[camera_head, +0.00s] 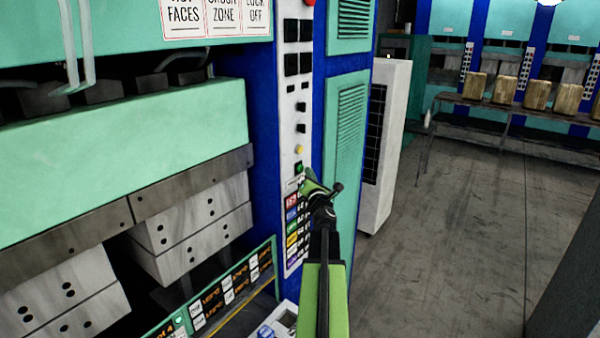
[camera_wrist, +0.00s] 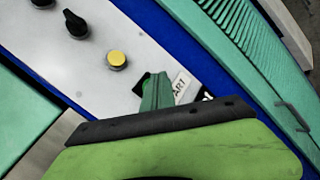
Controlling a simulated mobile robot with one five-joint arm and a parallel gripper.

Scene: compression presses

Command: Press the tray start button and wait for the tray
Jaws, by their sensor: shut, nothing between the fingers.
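The white control panel (camera_head: 297,120) of the press carries a column of black switches, a yellow button (camera_head: 299,150) and a green button (camera_head: 299,168) below it. My gripper (camera_head: 305,182) is shut and empty, its tip close to the panel just below and right of the green button. In the wrist view, my gripper's green fingertip (camera_wrist: 158,90) lies over the panel beside a label (camera_wrist: 181,86) whose visible letters read "ART". The yellow button (camera_wrist: 117,60) is left of the fingertip. The fingertip hides what is behind it; I cannot tell whether it touches a button.
The press (camera_head: 120,150) with pale metal blocks stands at left. A lower panel (camera_head: 232,285) with labelled buttons juts out beneath. A louvred teal door (camera_head: 346,140) and a white cabinet (camera_head: 388,140) stand right of the panel. The floor (camera_head: 470,230) at right is clear.

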